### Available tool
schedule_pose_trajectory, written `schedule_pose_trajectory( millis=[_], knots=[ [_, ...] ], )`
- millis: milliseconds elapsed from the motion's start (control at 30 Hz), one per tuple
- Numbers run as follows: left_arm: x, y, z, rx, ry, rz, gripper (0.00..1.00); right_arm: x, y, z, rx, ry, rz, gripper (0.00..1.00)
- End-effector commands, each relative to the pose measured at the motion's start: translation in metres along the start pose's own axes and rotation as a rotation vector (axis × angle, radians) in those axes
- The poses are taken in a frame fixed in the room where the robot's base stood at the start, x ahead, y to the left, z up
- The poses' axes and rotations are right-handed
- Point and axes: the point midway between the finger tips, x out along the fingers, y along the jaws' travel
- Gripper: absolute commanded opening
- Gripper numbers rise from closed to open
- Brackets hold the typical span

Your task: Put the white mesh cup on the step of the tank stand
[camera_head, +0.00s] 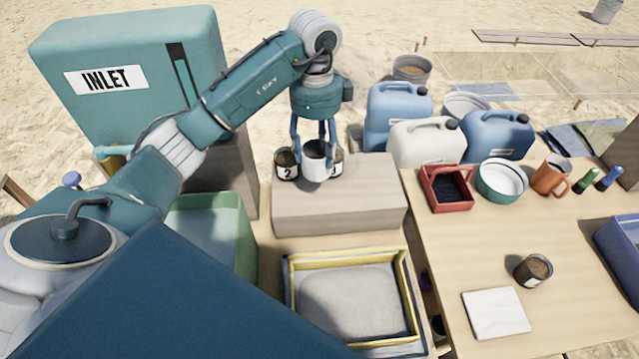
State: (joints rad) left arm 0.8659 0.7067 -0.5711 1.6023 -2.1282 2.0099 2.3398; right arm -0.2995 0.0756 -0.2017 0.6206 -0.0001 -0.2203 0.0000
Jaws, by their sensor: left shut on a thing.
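My left gripper (314,143) points down with its fingers shut on a white cup (315,168). The fingers hold it at the rim; I cannot make out mesh on its wall. The cup is at the back part of the grey step (340,213) beside the tank stand (236,165). It is upright, between a dark cup marked 2 (286,168) on its left and a cup marked 3 (338,167), partly hidden, on its right. I cannot tell whether its base touches the step. My right gripper is not in view.
The teal INLET tank (130,60) stands at the back left. A sieve frame (290,290) is in front of the step, and a green bin (240,225) is to its left. Blue and white jugs (425,142) stand behind right. The step's front part is clear.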

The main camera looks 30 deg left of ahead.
Motion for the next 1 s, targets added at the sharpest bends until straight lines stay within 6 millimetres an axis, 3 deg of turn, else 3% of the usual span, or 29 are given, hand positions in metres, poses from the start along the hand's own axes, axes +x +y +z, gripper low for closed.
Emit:
schedule_pose_trajectory(
  millis=[33,100,300,467,700,1000],
  knots=[
    [0.017,0.003,-0.001,-0.001,0.002,0.008,0.32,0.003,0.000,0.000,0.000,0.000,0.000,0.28],
    [0.033,0.002,0.000,-0.001,0.000,0.007,0.32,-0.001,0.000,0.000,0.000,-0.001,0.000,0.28],
    [0.068,0.001,0.001,0.000,-0.001,0.003,0.32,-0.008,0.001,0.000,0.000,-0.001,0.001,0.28],
    [0.081,0.001,0.000,0.001,0.000,0.001,0.32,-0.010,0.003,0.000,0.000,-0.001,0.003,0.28],
    [0.115,0.001,0.001,0.001,-0.001,0.003,0.32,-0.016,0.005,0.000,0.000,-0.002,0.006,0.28],
    [0.120,0.000,0.001,0.002,0.000,-0.001,0.32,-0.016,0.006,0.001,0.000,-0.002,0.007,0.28]
  ],
)
